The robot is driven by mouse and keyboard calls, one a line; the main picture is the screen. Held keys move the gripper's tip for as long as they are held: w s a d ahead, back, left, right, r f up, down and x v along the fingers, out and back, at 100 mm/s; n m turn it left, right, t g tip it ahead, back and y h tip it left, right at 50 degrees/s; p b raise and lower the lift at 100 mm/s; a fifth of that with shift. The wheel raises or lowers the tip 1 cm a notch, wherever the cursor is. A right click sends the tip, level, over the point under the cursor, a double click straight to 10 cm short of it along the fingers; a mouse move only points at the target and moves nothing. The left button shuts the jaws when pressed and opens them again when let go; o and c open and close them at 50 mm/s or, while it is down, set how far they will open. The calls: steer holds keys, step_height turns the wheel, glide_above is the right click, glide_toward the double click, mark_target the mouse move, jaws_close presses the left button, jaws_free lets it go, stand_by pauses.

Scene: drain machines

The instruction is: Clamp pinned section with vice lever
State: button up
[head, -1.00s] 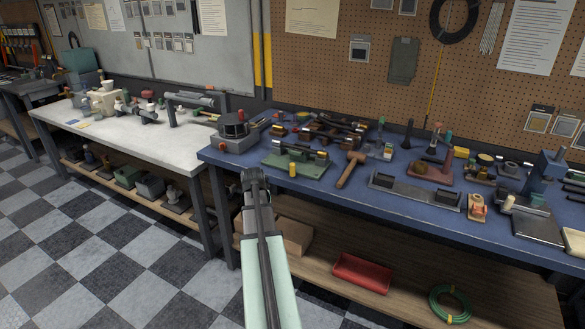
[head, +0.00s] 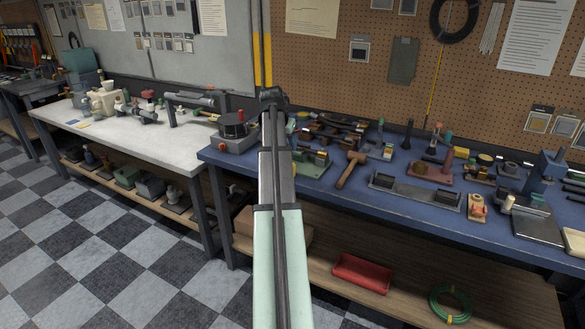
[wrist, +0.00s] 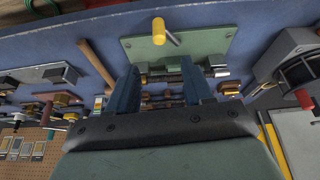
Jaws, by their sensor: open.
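The green-based fixture (wrist: 205,45), which looks like the vice, lies upper middle in the wrist view. A yellow-capped lever (wrist: 159,32) stands up from its plate. Dark bar parts with brass-coloured pieces (wrist: 222,72) run along its lower edge; I cannot tell which is the pinned section. In the head view my arm covers the fixture's left part, and its right end (head: 314,163) shows. My gripper (wrist: 160,88) is open, its two blue fingers apart, with nothing seen held. The fixture lies beyond the fingertips, and contact cannot be made out.
A wooden mallet (head: 351,170) lies right of the fixture on the blue bench (head: 410,205). A grey long-based fixture (head: 414,190) is further right. A round-topped machine (head: 233,128) with a red knob stands to the left. Several more fixtures crowd the bench's back and right.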

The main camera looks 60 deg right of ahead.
steer(key=shift+m, duration=0.4)
steer(key=x, duration=1.4)
steer(key=shift+a, duration=0.2)
jaws_close()
